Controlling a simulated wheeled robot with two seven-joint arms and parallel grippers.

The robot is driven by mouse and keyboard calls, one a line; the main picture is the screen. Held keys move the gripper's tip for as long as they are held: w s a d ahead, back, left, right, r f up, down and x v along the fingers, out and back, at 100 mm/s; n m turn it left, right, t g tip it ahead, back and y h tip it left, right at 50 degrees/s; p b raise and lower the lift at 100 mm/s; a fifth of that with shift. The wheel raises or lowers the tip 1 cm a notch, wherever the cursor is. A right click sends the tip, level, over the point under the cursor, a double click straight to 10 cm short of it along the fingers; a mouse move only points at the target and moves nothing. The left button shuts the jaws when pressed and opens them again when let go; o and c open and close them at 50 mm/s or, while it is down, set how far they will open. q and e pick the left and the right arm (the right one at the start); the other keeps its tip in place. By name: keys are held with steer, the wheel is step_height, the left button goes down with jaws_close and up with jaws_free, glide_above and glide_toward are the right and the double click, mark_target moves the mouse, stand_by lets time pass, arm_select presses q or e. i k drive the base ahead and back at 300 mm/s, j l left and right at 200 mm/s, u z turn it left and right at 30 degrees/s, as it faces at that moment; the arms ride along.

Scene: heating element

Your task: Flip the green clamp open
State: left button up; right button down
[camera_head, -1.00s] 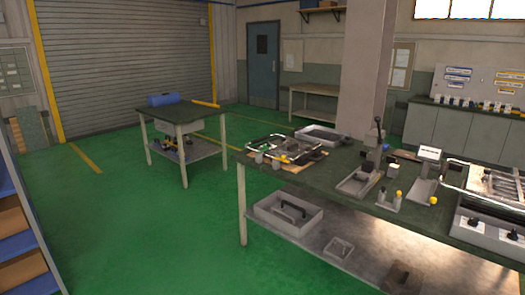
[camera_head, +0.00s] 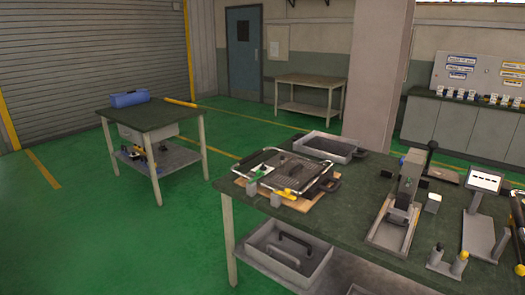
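The green clamp (camera_head: 259,171) is a small green part at the left side of a flat fixture with a metal grid (camera_head: 293,171), near the front left corner of the long dark green worktable (camera_head: 345,215). The clamp is too small to tell whether it is open or shut. A yellow clamp (camera_head: 286,193) sits at the fixture's front edge. Neither gripper can be made out in the head view.
A grey tray (camera_head: 328,146) lies behind the fixture, and a press-like device (camera_head: 400,205) stands to its right. A small table with a blue box (camera_head: 130,98) stands at left. Green floor (camera_head: 100,235) is clear before the worktable's left end.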

mark_target(258, 173)
steer(key=i+j, duration=0.1)
steer(key=i, duration=0.35)
steer(key=i+j, duration=0.15)
steer(key=i, duration=0.35)
steer(key=i+j+z, duration=0.1)
steer(key=i, duration=0.35)
steer(key=i+j, duration=0.2)
steer(key=i, duration=0.3)
steer(key=i+j, duration=0.15)
steer(key=i, duration=0.3)
